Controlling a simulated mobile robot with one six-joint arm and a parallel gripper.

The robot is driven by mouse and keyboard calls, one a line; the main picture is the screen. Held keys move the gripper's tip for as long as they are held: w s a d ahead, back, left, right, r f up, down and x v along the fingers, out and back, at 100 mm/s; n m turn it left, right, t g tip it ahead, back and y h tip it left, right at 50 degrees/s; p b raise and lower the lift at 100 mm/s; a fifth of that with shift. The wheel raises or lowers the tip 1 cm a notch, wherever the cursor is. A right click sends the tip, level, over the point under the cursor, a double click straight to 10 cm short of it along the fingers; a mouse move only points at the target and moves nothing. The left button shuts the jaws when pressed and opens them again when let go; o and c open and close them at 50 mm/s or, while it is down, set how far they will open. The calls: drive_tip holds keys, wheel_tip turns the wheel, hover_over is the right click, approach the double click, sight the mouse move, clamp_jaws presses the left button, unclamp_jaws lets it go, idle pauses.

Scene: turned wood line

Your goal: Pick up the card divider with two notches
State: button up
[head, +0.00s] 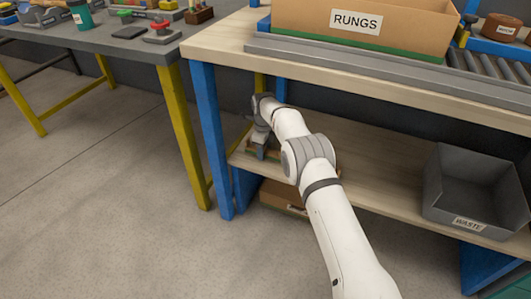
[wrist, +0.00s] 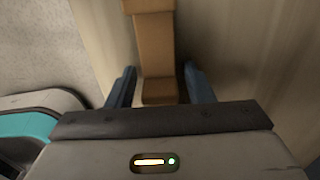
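A brown card piece (wrist: 156,50) lies lengthwise between my fingers in the wrist view. It has a narrower stretch between wider parts, but I cannot count its notches or confirm that it is the divider. My gripper (wrist: 160,88) is open, with one blue finger on each side of the piece and a gap on both sides. In the head view my gripper (head: 260,153) is low over the left end of the lower wooden shelf (head: 375,188), and my arm hides part of that area.
A grey WASTE bin (head: 437,190) stands on the shelf's right. Above is the bench top (head: 222,42) with a RUNGS box (head: 300,17). A blue leg (head: 210,140) stands left of my gripper. A labelled cardboard box (head: 283,196) sits below the shelf. Open floor lies at left.

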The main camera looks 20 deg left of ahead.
drive_tip(key=c, duration=0.9)
drive_tip(key=shift+o, duration=0.2)
drive_tip(key=shift+r, duration=0.15)
